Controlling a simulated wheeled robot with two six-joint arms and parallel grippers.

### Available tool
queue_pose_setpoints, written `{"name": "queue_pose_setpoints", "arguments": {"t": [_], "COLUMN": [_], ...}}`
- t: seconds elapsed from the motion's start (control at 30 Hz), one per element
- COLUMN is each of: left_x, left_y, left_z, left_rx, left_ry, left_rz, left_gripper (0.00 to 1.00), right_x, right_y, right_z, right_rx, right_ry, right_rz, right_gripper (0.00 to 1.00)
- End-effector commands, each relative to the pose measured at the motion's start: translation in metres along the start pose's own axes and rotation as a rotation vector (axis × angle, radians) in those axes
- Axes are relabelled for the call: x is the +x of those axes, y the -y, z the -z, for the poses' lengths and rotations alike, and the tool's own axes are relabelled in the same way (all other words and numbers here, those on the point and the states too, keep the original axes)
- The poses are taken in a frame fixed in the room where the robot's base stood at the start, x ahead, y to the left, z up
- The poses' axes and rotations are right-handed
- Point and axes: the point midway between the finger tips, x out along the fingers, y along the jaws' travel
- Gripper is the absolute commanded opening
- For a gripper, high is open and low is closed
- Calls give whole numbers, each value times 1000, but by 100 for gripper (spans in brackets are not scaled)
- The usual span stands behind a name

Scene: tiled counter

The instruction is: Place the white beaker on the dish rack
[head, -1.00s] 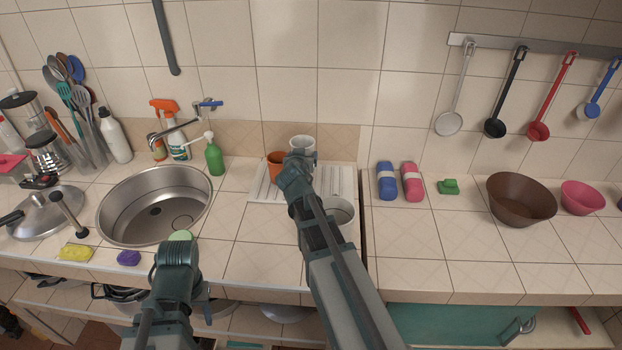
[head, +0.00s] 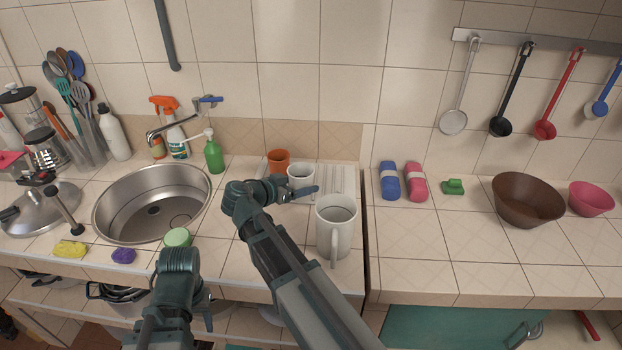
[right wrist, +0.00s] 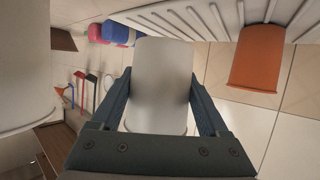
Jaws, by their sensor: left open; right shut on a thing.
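The white beaker (head: 301,172) is upright between the fingers of my right gripper (head: 300,190), just right of an orange cup (head: 278,158). In the right wrist view the beaker (right wrist: 162,85) sits between both fingers (right wrist: 160,105). The white ribbed dish rack (head: 338,180) lies behind and to the right of it. The beaker is at the rack's area; I cannot tell whether its base touches the rack.
A large white mug (head: 336,230) stands on the counter right of my right forearm. The orange cup (right wrist: 262,58) is close to the beaker. The sink (head: 150,205) is to the left. Blue and pink bottles (head: 389,180) lie to the right, with clear tiles before them.

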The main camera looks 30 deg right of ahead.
Motion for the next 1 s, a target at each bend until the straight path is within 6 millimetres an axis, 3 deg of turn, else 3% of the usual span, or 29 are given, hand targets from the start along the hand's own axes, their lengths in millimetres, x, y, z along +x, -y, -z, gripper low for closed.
{"name": "queue_pose_setpoints", "arguments": {"t": [0.3,0.5,0.67,1.0], "left_x": [8,12,13,14], "left_y": [-1,-1,-1,-1], "left_z": [0,1,1,1], "left_rx": [0,0,0,0], "left_ry": [0,0,0,0], "left_rz": [0,0,0,0], "left_gripper": [50,50,50,50], "right_x": [76,116,131,141], "right_y": [14,21,23,24], "right_z": [22,35,40,43], "right_rx": [1,0,-1,-2], "right_ry": [0,1,1,1], "right_rz": [-4,-1,1,1], "right_gripper": [0,0,0,0]}}
